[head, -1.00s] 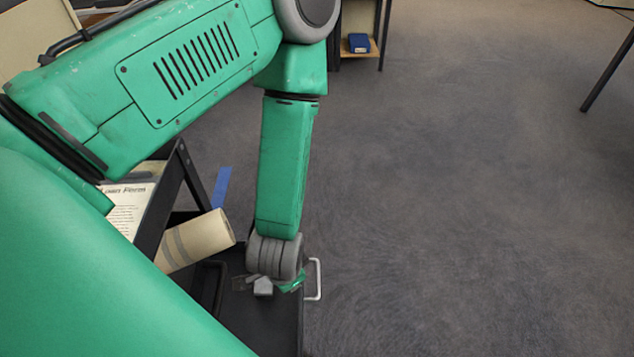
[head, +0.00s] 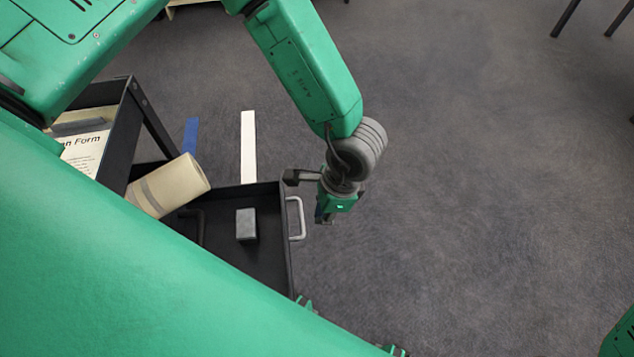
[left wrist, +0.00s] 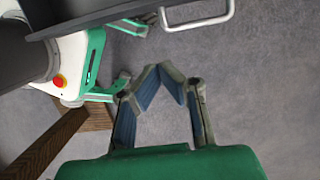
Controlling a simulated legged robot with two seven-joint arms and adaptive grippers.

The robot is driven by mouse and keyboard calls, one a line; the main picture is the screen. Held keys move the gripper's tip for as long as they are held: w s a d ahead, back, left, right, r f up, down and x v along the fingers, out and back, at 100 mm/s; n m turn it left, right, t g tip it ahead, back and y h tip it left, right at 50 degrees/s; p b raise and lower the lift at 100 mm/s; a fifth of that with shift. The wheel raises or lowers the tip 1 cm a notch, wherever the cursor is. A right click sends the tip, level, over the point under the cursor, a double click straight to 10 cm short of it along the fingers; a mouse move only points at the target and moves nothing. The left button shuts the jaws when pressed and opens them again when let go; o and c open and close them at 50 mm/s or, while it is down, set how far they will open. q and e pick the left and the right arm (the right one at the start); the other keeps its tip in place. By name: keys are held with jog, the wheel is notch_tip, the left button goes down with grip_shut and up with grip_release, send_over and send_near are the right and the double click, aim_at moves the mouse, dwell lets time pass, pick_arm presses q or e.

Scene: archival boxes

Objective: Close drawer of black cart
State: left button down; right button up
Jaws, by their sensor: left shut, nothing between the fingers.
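The black cart (head: 128,120) stands at the left in the head view. Its black drawer (head: 262,262) is pulled out, with a small grey block (head: 246,225) inside. The drawer's light metal handle (head: 296,218) is on its right-hand front. My left gripper (head: 323,218) is just right of the handle, outside the drawer and apart from it, pointing down. In the left wrist view its fingertips (left wrist: 158,70) meet with nothing between them, and the handle (left wrist: 198,20) shows above them. My right gripper cannot be made out.
A rolled tan tube (head: 172,186) leans over the drawer's back. A paper form (head: 86,152) lies on the cart top. Blue (head: 190,138) and white (head: 248,148) strips lie on the floor beyond.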

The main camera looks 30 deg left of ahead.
pick_arm(q)
jog(key=s+a+f+b, duration=0.3)
jog(key=a+f, duration=0.2)
jog(key=f, duration=0.2)
jog(key=shift+s+f, duration=0.2)
jog(key=shift+f, duration=0.05)
jog(key=shift+d, duration=0.15)
